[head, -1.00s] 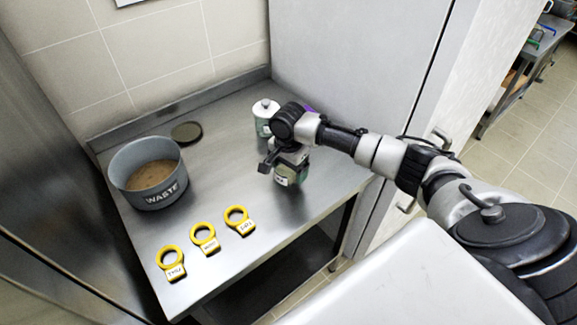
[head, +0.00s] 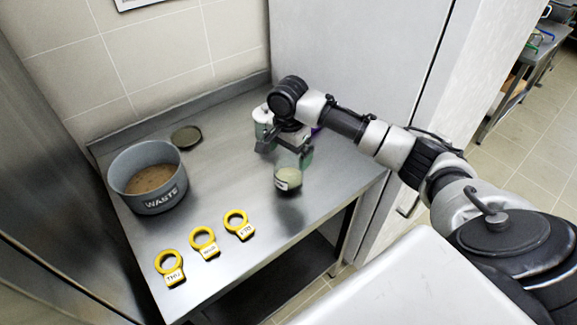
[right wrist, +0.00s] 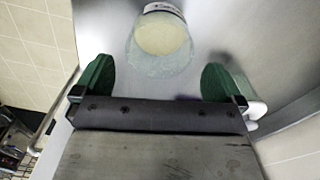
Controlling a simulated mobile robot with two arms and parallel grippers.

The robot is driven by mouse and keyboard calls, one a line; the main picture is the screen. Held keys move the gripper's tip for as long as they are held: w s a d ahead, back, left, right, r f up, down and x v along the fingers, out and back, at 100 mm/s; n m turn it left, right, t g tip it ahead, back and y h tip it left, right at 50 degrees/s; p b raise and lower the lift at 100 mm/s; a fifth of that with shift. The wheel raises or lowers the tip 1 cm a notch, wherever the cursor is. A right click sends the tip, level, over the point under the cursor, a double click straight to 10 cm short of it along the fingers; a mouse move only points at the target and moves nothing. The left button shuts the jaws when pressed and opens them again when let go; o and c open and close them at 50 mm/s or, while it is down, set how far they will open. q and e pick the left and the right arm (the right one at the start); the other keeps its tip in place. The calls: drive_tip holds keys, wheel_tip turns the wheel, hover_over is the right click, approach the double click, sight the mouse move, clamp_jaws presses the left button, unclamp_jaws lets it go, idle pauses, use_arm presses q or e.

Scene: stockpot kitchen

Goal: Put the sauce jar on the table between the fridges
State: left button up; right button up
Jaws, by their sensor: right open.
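The sauce jar (head: 288,179), a small clear jar with pale contents and a white label, stands upright on the steel table (head: 225,180) between the fridges. In the right wrist view the jar (right wrist: 160,42) shows beyond my fingertips, apart from them. My right gripper (head: 285,150) is open, just behind the jar on its wall side; its green fingers (right wrist: 157,80) are spread with nothing between them. My left gripper is not in view.
A grey WASTE pot (head: 150,197) stands at the left, with a dark round lid (head: 186,135) behind it. Several yellow ring tags (head: 204,241) lie along the front. A white canister (head: 262,116) stands behind my right gripper. The tall fridge (head: 350,55) borders the right side.

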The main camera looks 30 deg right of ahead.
drive_tip(key=shift+r, duration=2.2)
